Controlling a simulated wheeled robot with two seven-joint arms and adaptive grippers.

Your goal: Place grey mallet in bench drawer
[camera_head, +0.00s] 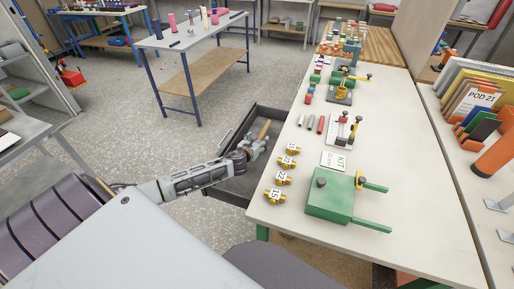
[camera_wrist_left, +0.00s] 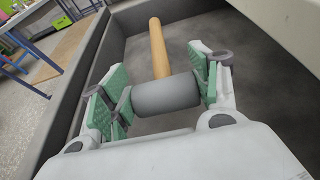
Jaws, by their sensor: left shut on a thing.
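The grey mallet has a grey cylindrical head (camera_wrist_left: 166,95) and a wooden handle (camera_wrist_left: 158,48). My left gripper (camera_wrist_left: 160,92) is shut on the mallet's head, one green-padded finger at each end of it. The handle points away from the gripper. In the head view, my left gripper (camera_head: 248,150) is over the open bench drawer (camera_head: 236,190), with the handle (camera_head: 264,129) also over it. The dark drawer is pulled out from the left side of the bench. I cannot tell whether the mallet touches the drawer floor. My right gripper is not in view.
A grey shelf (camera_head: 30,135) stands at left. Speckled floor lies open left of the drawer.

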